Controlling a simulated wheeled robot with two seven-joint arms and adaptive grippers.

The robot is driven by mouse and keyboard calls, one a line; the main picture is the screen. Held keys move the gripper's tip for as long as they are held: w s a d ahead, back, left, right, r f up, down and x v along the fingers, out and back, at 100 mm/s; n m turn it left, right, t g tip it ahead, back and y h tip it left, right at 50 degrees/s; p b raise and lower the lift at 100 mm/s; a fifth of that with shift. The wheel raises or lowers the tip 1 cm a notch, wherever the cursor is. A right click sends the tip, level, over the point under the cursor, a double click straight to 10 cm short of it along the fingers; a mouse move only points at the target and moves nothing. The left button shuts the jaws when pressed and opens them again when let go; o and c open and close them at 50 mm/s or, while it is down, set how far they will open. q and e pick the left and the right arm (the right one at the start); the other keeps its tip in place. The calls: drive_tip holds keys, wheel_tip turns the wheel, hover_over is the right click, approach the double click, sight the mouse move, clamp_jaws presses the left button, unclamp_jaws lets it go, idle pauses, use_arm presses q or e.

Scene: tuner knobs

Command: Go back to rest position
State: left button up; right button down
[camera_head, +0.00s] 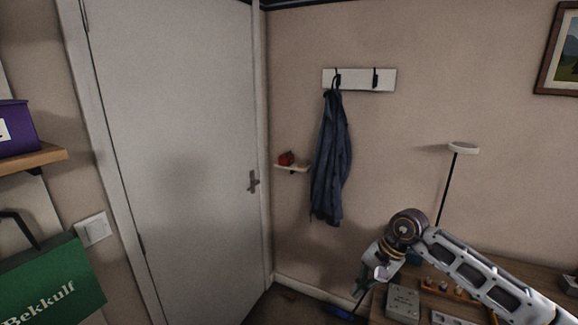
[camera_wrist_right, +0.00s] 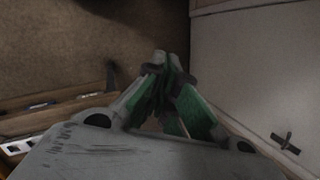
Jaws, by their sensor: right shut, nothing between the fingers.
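My right arm comes in from the lower right in the head view. Its gripper (camera_head: 367,283) hangs beside the left end of the wooden table, pointing down and left. In the right wrist view the green-padded fingers of the right gripper (camera_wrist_right: 165,62) meet at the tips, shut with nothing between them. My left gripper is in neither view.
A white door (camera_head: 170,140) fills the left. A blue jacket (camera_head: 332,160) hangs from a hook rail (camera_head: 358,79). A small shelf (camera_head: 291,168) is beside it.

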drive_tip(key=w+a+f+m+t+y+p, duration=0.2)
drive_tip(key=w+a+f+m+t+y, duration=0.5)
drive_tip(key=m, duration=1.1)
drive_tip(key=s+d+f+m+t+h, duration=0.2)
drive_tip(key=d+f+m, duration=0.1)
drive_tip(key=f+m, duration=0.6)
drive_tip(key=s+d+f+m+t+h, duration=0.15)
drive_tip(key=d+f+m, duration=0.25)
drive_tip(key=f+m, duration=0.45)
drive_tip(key=s+d+f+m+t+h, duration=0.1)
drive_tip(key=d+f+m+h, duration=0.15)
drive_tip(key=f+m, duration=0.6)
drive_tip(key=s+d+f+m+g+h+p, duration=0.1)
drive_tip(key=s+d+f+m+g+h, duration=0.2)
drive_tip(key=s+f, duration=0.8)
drive_tip(key=s+d+f+m+g+h+p, duration=0.1)
drive_tip(key=s+d+f+m, duration=0.3)
drive_tip(key=s+f, duration=0.65)
drive_tip(key=s+f+m+g, duration=0.2)
drive_tip(key=s+f+m, duration=0.1)
drive_tip(key=s, duration=0.7)
drive_tip(key=s+a+f+m+g+h, duration=0.1)
drive_tip(key=s+f+m+g, duration=0.1)
drive_tip(key=s, duration=0.8)
drive_tip(key=s+a+f+m+g, duration=0.1)
drive_tip(key=s+f+m+g, duration=0.2)
drive_tip(key=s, duration=0.7)
drive_tip(key=shift+a+f+m+h, duration=0.2)
drive_tip(key=shift+f+m+h, duration=0.1)
drive_tip(key=shift+f+m, duration=0.45)
